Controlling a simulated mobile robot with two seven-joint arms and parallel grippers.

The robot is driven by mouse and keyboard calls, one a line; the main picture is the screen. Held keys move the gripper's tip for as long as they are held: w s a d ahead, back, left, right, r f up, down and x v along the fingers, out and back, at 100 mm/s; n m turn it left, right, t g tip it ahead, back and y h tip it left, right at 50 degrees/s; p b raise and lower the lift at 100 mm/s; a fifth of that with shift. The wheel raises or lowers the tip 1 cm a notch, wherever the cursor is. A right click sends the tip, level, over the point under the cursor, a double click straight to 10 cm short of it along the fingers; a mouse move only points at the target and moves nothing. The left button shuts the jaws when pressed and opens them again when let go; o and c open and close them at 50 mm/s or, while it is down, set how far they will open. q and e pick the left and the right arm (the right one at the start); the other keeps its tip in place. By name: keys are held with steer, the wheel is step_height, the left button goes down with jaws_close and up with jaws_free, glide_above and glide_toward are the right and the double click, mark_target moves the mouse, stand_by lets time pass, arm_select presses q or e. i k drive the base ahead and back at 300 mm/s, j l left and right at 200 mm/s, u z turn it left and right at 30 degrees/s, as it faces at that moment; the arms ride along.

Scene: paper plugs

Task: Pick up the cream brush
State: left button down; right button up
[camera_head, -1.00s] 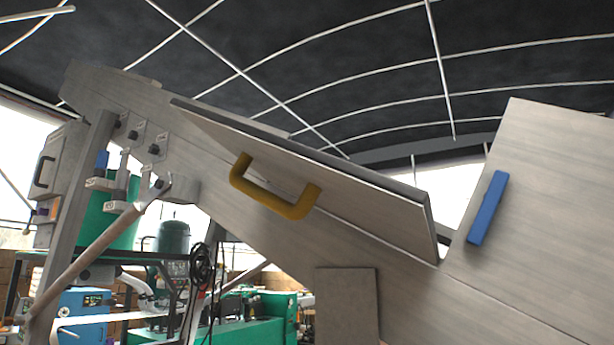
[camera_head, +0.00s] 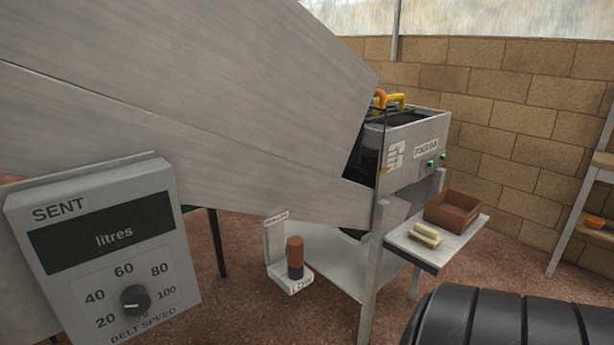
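The cream brush (camera_head: 427,234) appears to be the small pale, two-banded object lying on a light side shelf at the right of the machine. It lies just in front of an open brown box (camera_head: 453,211), near the shelf's left edge. Its fine detail is too small to make out. Neither of my grippers is in view, and nothing is seen touching the brush.
The light shelf (camera_head: 462,242) juts from the grey machine (camera_head: 416,150), which has green lights and yellow handles. A large grey sloping panel (camera_head: 190,90) and a "SENT litres" dial box (camera_head: 105,250) fill the left. A brown-topped cylinder (camera_head: 295,256) stands low on a white base.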

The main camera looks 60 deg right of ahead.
mark_target(421, 233)
steer(key=z, duration=2.65)
